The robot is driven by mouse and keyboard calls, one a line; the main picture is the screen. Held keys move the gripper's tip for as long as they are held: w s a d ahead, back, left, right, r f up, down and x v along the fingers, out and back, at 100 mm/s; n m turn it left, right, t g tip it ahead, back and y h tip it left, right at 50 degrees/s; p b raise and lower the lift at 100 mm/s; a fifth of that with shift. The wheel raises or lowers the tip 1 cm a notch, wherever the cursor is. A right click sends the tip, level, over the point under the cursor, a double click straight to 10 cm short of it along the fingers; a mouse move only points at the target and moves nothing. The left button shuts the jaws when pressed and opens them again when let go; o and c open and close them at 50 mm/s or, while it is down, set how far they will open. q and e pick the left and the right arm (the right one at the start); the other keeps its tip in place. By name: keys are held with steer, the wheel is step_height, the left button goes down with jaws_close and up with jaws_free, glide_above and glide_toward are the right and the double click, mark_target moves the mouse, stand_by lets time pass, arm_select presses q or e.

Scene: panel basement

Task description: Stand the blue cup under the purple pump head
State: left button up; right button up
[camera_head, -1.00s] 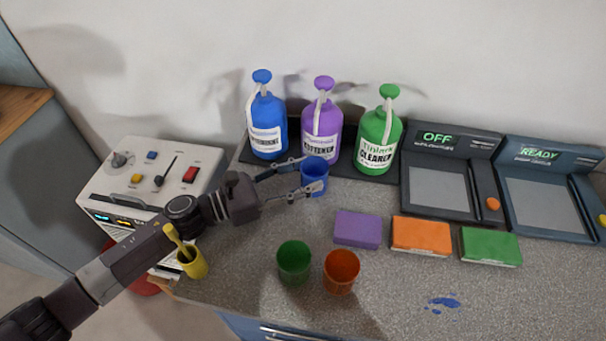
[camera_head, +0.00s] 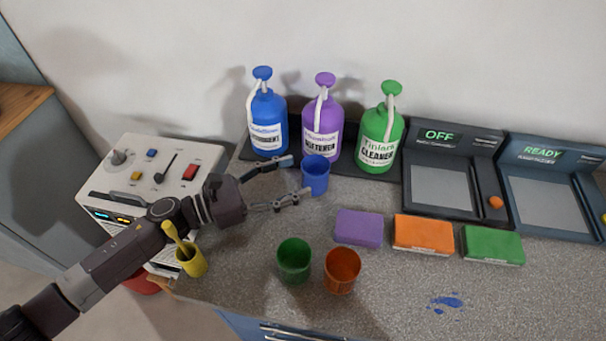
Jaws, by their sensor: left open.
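The blue cup (camera_head: 316,175) stands upright on the counter, in front of the purple bottle (camera_head: 322,122). The purple pump head (camera_head: 325,79) sits on top of that bottle, and its white spout hangs down at the bottle's left front. My left gripper (camera_head: 291,180) is open, with its fingers spread just left of the blue cup. The fingertips look apart from the cup, one behind-left of it and one in front-left. My right gripper is not in view.
A blue bottle (camera_head: 267,120) and a green bottle (camera_head: 381,132) flank the purple one. Green (camera_head: 294,261) and orange (camera_head: 342,270) cups stand nearer. Purple, orange and green sponges (camera_head: 491,245) lie to the right. A yellow cup (camera_head: 192,262) stands near the left edge.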

arm_select(q)
steer(key=b+v, duration=0.1)
steer(key=v, duration=0.6)
steer(key=shift+a+f+b, duration=0.1)
steer(key=shift+f+b, duration=0.1)
steer(key=shift+b, duration=0.2)
steer(key=shift+v, duration=0.85)
steer(key=shift+r, duration=0.25)
